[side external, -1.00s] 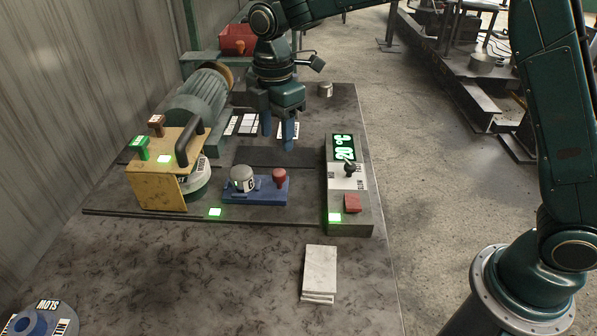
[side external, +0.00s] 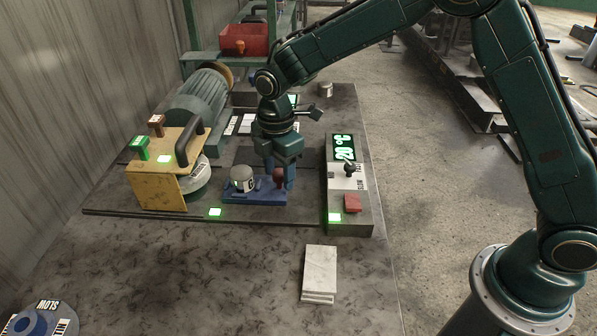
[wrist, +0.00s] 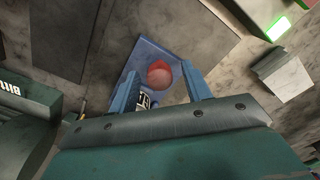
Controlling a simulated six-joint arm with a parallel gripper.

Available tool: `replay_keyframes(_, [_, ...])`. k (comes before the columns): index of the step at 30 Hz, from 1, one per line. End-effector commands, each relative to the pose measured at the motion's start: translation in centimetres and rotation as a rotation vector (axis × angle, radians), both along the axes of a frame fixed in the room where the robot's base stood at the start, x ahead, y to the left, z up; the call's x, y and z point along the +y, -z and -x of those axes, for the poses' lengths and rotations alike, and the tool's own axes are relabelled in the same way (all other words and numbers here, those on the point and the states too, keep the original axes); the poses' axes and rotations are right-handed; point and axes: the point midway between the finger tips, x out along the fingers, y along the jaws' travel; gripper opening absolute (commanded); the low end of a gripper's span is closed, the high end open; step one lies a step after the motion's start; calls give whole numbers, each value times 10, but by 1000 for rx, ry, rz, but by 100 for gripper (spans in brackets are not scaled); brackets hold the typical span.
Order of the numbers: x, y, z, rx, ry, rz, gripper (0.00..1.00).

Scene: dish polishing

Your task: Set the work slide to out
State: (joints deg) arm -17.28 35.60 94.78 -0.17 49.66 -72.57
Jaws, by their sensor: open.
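The work slide (side external: 243,198) is a blue block on the dark rail, with a grey-white round piece (side external: 242,179) on its left and a red knob (side external: 279,176) standing on its right. My gripper (side external: 278,182) points down at the knob end of the slide, with its blue fingers open. In the wrist view the red knob (wrist: 160,73) shows just beyond and between the two open fingertips (wrist: 160,85). The slide's blue surface (wrist: 150,52) also shows there. I cannot tell whether a finger touches the knob.
A yellow guard (side external: 158,186) with a black handle stands left of the slide, before the motor (side external: 200,97). A control box (side external: 349,213) with a green display stands to the right. White plates (side external: 320,270) lie in front. A red bin (side external: 245,40) is behind.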

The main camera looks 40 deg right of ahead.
Motion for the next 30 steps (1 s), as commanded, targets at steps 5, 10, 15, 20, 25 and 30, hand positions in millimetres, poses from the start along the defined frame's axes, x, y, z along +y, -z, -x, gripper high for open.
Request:
replay_keyframes(5, [0,0,0,0,0,0,39])
replay_keyframes(10, [0,0,0,0,0,0,5])
replay_keyframes(15, [0,-1,0,0,0,0,0])
replay_keyframes(20, [-4,-1,4,0,0,0,0])
replay_keyframes(25, [-18,-1,17,-1,2,1,0])
replay_keyframes(30, [-35,-1,34,-1,2,2,0])
